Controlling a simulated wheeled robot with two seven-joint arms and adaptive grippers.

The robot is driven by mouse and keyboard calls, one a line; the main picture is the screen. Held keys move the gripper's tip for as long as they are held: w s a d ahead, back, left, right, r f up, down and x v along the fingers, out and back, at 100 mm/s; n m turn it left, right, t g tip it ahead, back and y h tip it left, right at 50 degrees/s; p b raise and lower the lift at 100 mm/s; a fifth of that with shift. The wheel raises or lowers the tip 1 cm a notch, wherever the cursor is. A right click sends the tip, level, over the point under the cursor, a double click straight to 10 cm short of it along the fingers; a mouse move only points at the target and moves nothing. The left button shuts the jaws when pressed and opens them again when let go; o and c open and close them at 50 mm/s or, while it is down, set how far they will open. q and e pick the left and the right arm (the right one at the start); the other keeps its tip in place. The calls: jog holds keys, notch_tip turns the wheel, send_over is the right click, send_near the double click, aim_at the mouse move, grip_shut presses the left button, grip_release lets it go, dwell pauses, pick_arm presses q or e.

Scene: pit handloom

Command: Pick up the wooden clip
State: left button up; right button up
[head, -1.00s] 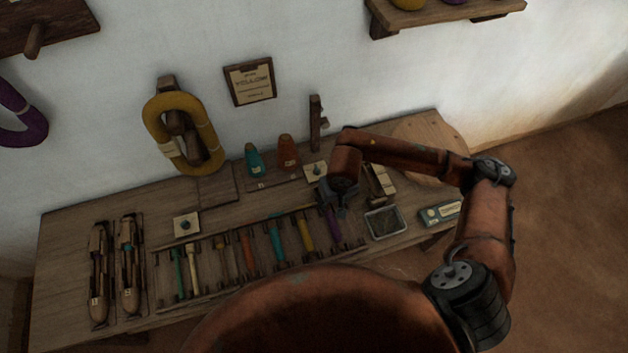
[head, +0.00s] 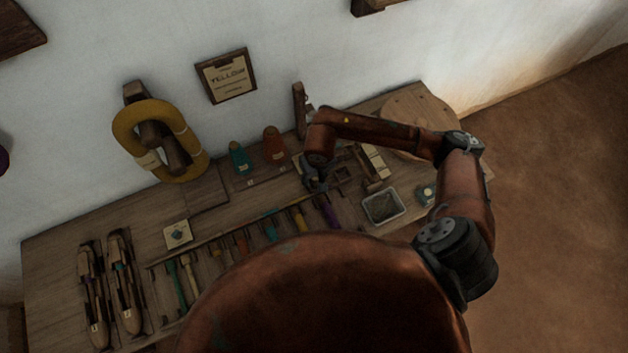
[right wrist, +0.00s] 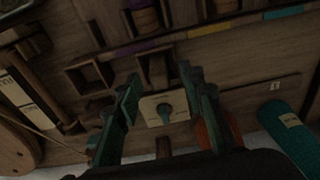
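My right gripper (head: 316,184) is over the back right part of the wooden bench (head: 75,225). In the right wrist view my right gripper (right wrist: 160,78) is open, with its green fingers apart. Between and beyond the fingers is a small wooden piece (right wrist: 155,70) in or at a square holder; I cannot tell surely whether it is the wooden clip. A pale card with a teal peg (right wrist: 164,108) lies between the fingers, lower in that view. I see no finger touching either one. My left gripper is not in view.
An empty-looking square wooden frame (right wrist: 88,77) is beside the fingers. Teal (head: 239,160) and orange (head: 273,146) cones and an upright post (head: 299,110) stand behind. A grey tray (head: 383,207) is to the right; colored spools (head: 299,217) lie in front.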

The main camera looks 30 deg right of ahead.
jog(key=shift+w+f, duration=0.1)
jog(key=shift+f, duration=0.6)
jog(key=shift+c, duration=0.4)
jog(key=c, duration=0.9)
jog(key=shift+o, duration=0.2)
jog(key=shift+r, duration=0.15)
jog(key=shift+r, duration=0.6)
jog(key=s+a+r+p, duration=0.2)
jog(key=s+a+r, duration=0.5)
jog(key=s+r, duration=0.4)
jog(key=shift+s+a+r, duration=0.3)
jog(key=shift+s+a, duration=0.05)
jog(key=shift+s, duration=0.1)
